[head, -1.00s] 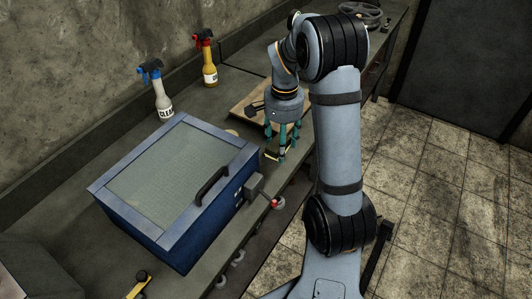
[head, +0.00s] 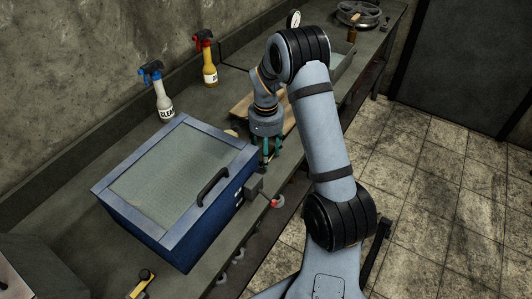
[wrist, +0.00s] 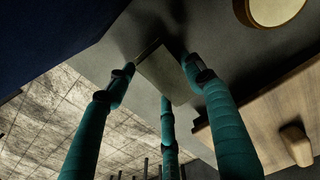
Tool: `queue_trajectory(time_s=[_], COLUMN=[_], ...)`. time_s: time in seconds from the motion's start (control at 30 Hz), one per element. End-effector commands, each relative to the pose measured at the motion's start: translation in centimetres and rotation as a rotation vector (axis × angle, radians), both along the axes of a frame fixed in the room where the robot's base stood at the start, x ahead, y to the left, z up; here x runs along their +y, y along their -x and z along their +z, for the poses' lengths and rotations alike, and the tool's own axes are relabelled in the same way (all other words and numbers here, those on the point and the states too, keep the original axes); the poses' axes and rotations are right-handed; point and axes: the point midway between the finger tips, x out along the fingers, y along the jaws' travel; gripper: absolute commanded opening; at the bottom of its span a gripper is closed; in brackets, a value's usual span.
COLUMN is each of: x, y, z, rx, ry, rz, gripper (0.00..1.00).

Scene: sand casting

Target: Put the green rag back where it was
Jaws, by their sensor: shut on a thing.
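My gripper (head: 266,158) has teal fingers and hangs low over the bench, just behind the right end of the blue box (head: 185,235). In the wrist view its fingers (wrist: 160,82) close around a flat, dull grey-olive piece (wrist: 170,82) with straight edges. Its colour is dim, and I cannot tell for sure that it is the green rag. No clearly green cloth shows elsewhere.
A wooden board (head: 240,108) lies right behind my gripper; the wrist view shows a wooden block on it (wrist: 296,145). A round pale-topped thing (wrist: 276,8) is near. A blue-topped spray bottle (head: 162,98) and a red-topped one (head: 208,65) stand along the wall.

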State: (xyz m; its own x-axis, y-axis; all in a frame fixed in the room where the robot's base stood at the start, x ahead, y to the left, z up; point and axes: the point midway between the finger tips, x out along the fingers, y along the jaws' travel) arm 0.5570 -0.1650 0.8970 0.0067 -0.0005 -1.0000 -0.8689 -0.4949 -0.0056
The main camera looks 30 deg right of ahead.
Motion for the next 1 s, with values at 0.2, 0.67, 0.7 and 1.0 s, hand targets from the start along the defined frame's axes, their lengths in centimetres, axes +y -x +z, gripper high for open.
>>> queue_trajectory(time_s=[0.2,0.67,0.7,1.0], x=[0.0,0.0,0.0,0.0], y=[0.0,0.0,0.0,-0.1], z=[-0.3,-0.3,-0.3,3.0], rx=[0.0,0.001,0.001,-0.006], ry=[0.0,0.0,0.0,0.001], rz=[0.001,0.0,0.0,-0.001], gripper=[0.57,0.71,0.71,0.71])
